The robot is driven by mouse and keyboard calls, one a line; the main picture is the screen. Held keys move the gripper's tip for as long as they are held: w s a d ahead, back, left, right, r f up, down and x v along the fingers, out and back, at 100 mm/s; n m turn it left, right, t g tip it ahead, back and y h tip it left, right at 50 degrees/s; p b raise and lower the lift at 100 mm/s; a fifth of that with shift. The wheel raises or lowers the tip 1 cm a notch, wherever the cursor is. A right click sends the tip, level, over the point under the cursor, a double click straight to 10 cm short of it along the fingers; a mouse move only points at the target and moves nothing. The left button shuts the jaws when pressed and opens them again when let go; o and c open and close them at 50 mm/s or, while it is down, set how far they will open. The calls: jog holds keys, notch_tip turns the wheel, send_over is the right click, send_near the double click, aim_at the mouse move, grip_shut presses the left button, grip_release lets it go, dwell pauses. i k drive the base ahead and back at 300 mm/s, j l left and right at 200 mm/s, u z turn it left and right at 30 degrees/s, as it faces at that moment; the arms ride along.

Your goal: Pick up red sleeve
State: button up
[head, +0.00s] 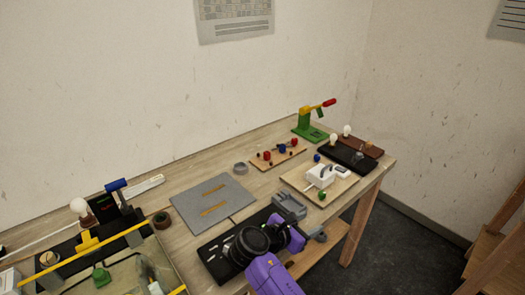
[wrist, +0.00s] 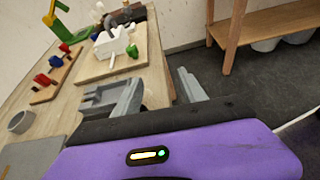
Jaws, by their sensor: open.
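Small red pieces (head: 267,156) that look like red sleeves sit with blue ones on a small wooden board (head: 278,163) toward the back of the bench. A second red piece (head: 294,142) is at the board's right end. Red pieces also show at the left of the wrist view (wrist: 42,79). They are too small to tell which is the sleeve. My gripper (head: 304,221) is open and empty over the bench's front edge, to the right of the board and nearer the camera. Its two grey fingers also show in the wrist view (wrist: 160,88).
A larger wooden board (head: 300,181) with a white box (head: 319,176) and a small green piece (head: 322,196) lies just beyond my gripper. A green press (head: 310,125) with a red handle stands at the back. A grey mat (head: 232,190) and a grey ring (head: 240,168) lie left.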

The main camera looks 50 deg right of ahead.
aim_at(267, 154)
jog(key=i+l, duration=0.85)
jog(key=i, duration=0.3)
